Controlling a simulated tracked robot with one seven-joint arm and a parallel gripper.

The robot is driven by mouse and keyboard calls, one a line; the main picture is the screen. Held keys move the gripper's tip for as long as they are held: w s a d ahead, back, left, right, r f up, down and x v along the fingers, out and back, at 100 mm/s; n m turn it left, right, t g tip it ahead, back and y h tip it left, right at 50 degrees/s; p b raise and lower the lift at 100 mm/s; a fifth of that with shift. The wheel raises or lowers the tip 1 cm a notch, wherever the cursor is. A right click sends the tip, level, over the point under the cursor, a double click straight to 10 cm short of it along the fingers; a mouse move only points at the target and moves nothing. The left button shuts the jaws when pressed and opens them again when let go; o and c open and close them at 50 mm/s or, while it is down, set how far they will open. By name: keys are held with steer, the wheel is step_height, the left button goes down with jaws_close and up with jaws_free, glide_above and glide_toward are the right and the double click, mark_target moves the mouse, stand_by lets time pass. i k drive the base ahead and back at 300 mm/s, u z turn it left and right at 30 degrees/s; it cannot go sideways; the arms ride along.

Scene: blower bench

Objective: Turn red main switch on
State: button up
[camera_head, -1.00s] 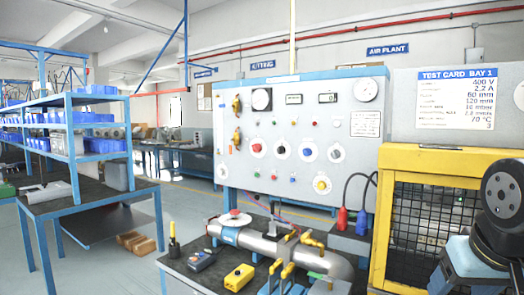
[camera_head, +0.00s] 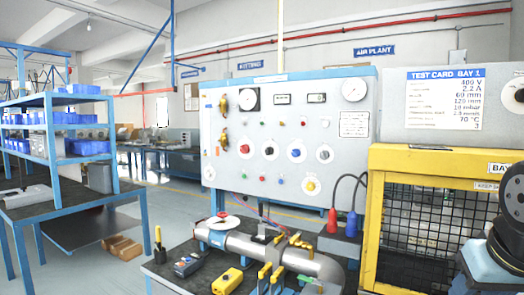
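A grey control panel with a blue top edge (camera_head: 226,170) stands upright behind the bench. On its left side is a red rotary knob on a round white plate (camera_head: 244,148), probably the red main switch. The knob's exact pointer position is too small to read. Black (camera_head: 270,150), blue (camera_head: 296,152) and white (camera_head: 323,153) knobs sit in a row to its right, and a yellow knob (camera_head: 311,186) is below. My gripper is not visible. Only part of my dark arm shows at the right edge, well apart from the panel.
A dark bench with a grey pipe (camera_head: 270,250), a yellow box (camera_head: 228,281) and a small grey-blue device (camera_head: 188,266) stands before the panel. A yellow mesh cage (camera_head: 375,220) is at right. A blue shelf (camera_head: 52,150) stands left, with clear floor (camera_head: 175,205) between.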

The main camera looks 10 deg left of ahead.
mark_target(245, 148)
steer(key=u, duration=0.95)
steer(key=i, duration=0.1)
steer(key=z, duration=2.7)
steer(key=k, duration=1.05)
steer(key=u, duration=1.85)
steer(key=i, duration=1)
